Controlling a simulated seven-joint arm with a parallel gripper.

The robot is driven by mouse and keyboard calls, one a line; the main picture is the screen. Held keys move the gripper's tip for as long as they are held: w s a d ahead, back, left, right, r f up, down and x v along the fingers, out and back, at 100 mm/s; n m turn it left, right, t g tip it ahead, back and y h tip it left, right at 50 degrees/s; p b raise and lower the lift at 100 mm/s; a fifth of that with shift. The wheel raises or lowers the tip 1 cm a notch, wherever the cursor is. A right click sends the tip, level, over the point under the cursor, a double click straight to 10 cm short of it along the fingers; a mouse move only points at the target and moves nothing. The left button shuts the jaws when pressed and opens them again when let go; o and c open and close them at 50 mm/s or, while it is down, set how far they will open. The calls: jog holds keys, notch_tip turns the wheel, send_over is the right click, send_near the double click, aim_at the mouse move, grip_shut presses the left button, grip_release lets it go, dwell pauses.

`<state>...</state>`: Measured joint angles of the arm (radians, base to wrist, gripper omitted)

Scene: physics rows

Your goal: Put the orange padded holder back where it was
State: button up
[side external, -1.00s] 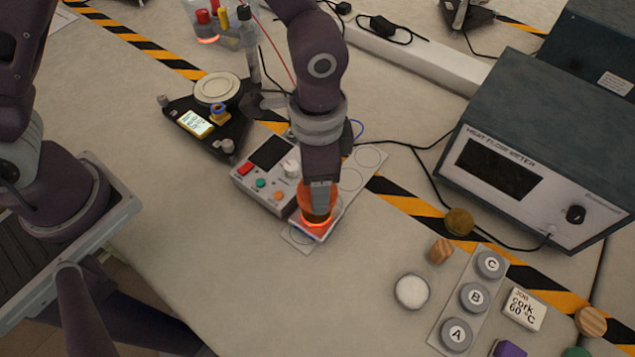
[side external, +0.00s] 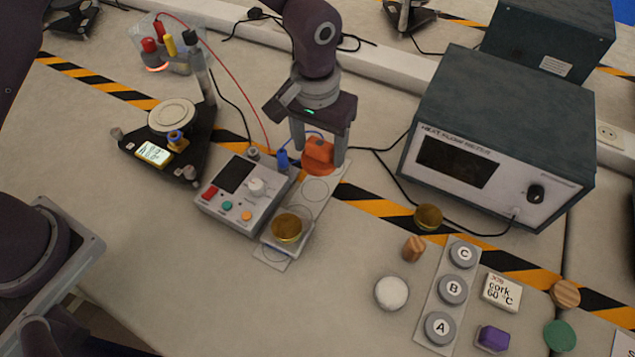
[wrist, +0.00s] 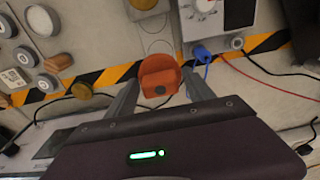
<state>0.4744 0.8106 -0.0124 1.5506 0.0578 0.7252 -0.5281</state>
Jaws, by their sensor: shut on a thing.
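The orange padded holder (side external: 319,155) is between the fingers of my gripper (side external: 320,160), which is shut on it. It is at the far end of a pale strip with ring outlines (side external: 316,190), beside the control box. I cannot tell whether its base touches the strip. In the wrist view the holder (wrist: 160,76) shows between the two fingers of my gripper (wrist: 158,88), with empty rings on the strip beyond it. A gold disc (side external: 287,227) sits on a clear square piece near the strip's near end.
The control box (side external: 242,190) stands left of the strip, with a blue plug (side external: 282,160) and cables close to the holder. The heat flow meter (side external: 500,150) is to the right. A black triangular stand (side external: 165,140) is at left.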

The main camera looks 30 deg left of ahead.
aim_at(317, 146)
notch_tip(317, 146, down, 9)
jog(key=shift+r, duration=0.15)
jog(key=o, duration=1.7)
jog(key=shift+c, duration=0.2)
jog(key=r, duration=1.2)
jog(key=shift+s, duration=0.4)
